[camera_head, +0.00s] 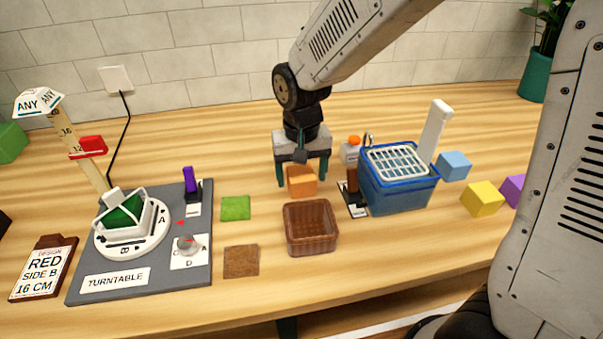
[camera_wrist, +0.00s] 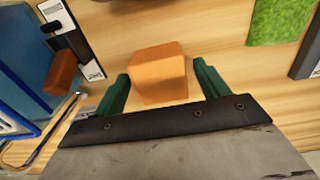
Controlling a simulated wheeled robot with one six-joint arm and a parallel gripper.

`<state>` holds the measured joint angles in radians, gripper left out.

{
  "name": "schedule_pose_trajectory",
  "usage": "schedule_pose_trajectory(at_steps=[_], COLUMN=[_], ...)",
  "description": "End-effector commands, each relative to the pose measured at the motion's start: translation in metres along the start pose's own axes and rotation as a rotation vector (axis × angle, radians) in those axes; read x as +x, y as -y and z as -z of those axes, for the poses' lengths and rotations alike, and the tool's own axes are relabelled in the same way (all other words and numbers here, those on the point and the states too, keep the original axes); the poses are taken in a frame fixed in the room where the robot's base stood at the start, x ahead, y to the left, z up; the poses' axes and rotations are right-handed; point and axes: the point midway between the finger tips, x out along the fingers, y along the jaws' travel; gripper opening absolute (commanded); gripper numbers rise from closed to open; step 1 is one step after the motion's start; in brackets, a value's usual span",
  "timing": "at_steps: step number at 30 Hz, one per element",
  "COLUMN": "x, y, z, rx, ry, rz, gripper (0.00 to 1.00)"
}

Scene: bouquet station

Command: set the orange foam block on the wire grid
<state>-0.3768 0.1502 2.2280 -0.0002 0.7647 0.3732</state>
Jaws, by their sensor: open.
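The orange foam block (camera_head: 301,181) sits on the wooden table behind the brown wicker basket. In the wrist view the orange foam block (camera_wrist: 158,73) lies between and slightly beyond the green fingertips. My gripper (camera_head: 304,172) points down at the block with its fingers apart, one on each side. In the wrist view my gripper (camera_wrist: 162,85) shows a gap between each finger and the block. The white wire grid (camera_head: 397,159) lies on top of the blue bin (camera_head: 399,195), to the right of my gripper. Part of the grid shows at the wrist view's left edge (camera_wrist: 12,122).
The wicker basket (camera_head: 311,228) stands just in front of the block. A brown-handled tool (camera_head: 352,182) and a small orange-capped bottle (camera_head: 350,150) stand between block and bin. A green mat (camera_head: 236,208) and the turntable board (camera_head: 150,240) are left. Blue (camera_head: 454,166) and yellow (camera_head: 482,198) blocks are right.

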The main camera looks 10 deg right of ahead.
Motion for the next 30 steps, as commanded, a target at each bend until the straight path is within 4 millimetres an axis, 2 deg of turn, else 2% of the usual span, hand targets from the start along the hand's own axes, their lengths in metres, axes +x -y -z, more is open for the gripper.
schedule_pose_trajectory(at_steps=[15, 21, 26, 30], x=[-0.099, -0.116, -0.119, -0.126], y=[0.000, 0.000, 0.000, -0.012], z=[0.000, 0.000, 0.000, -0.008], rx=[0.000, 0.000, 0.000, 0.003], ry=[-0.005, -0.001, -0.001, -0.009], rz=[0.002, 0.001, 0.001, 0.003], gripper=[0.74, 0.74, 0.74, 0.74])
